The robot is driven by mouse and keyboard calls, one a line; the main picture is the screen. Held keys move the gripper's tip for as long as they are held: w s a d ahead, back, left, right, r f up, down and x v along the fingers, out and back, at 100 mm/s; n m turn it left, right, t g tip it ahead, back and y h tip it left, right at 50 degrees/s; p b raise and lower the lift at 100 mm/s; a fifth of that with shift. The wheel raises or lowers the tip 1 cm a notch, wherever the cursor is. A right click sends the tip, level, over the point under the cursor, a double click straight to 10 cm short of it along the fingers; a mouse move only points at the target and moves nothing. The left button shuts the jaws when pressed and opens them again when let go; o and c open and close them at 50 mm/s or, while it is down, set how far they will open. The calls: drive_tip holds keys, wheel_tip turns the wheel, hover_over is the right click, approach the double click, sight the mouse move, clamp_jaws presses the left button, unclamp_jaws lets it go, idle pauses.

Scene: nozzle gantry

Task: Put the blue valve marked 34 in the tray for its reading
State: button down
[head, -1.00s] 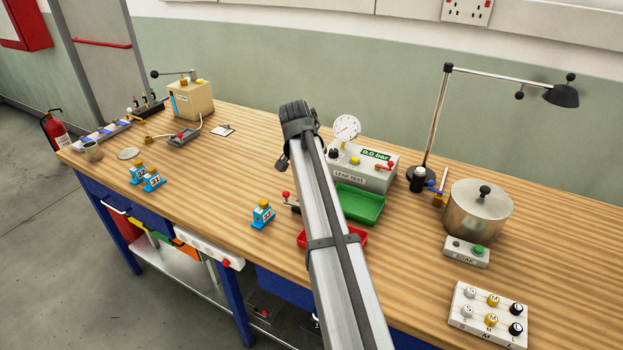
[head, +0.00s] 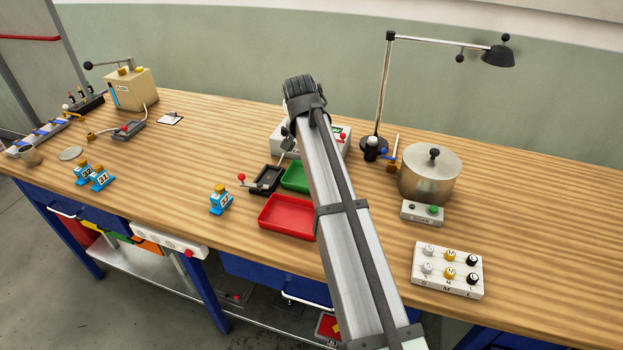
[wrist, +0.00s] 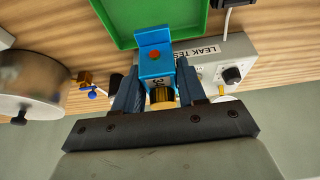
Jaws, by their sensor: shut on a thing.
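In the wrist view my gripper (wrist: 158,92) is shut on a blue valve (wrist: 155,58) with a brass neck. Its number is too small and partly covered to read. The green tray (wrist: 128,40) lies just beyond the valve in that view. In the head view my arm hides the held valve. The visible parts of the red and green trays are empty.
The leak-test box (wrist: 240,62) stands beside the green tray. A steel pot (head: 429,175) and a lamp (head: 384,90) are right of my arm. One blue valve (head: 220,200) stands left of the red tray; two others (head: 92,176) stand further left.

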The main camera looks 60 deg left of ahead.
wheel_tip(320, 180, down, 10)
drive_tip(key=shift+r, duration=0.15)
idle(0.4)
drive_tip(key=c, duration=0.6)
unclamp_jaws()
drive_tip(key=shift+c, duration=0.2)
drive_tip(key=v, duration=1.2)
